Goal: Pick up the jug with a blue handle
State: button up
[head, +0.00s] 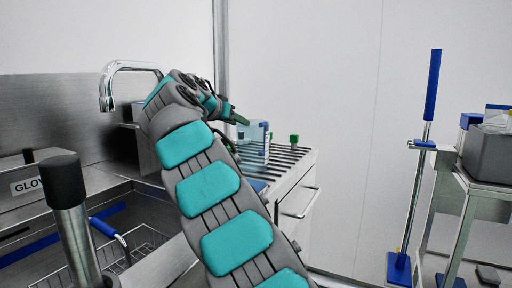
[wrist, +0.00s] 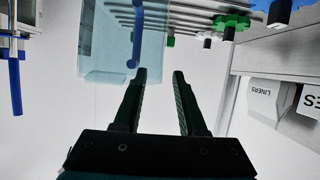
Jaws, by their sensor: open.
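The clear jug (head: 256,132) with a blue handle stands on the slatted drainboard at the end of the counter in the head view. The jug (wrist: 105,45) fills the upper left of the wrist view, which looks upside down. Its blue handle (wrist: 137,35) is a slim vertical bar, just beyond and slightly left of the left fingertip. My gripper (wrist: 160,74) is open, with two dark green fingers and nothing between them. In the head view my gripper (head: 238,118) is beside the jug; the exact gap is hard to tell.
A green-capped item (head: 294,140) stands right of the jug on the drainboard (head: 290,158). A faucet (head: 125,66) and sink basket (head: 140,245) are at left. A cart with a grey bin (head: 488,155) and a blue-handled upright tool (head: 420,150) stand at right.

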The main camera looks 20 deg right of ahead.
grip_shut()
jog(key=shift+f, duration=0.1)
dwell(1.2)
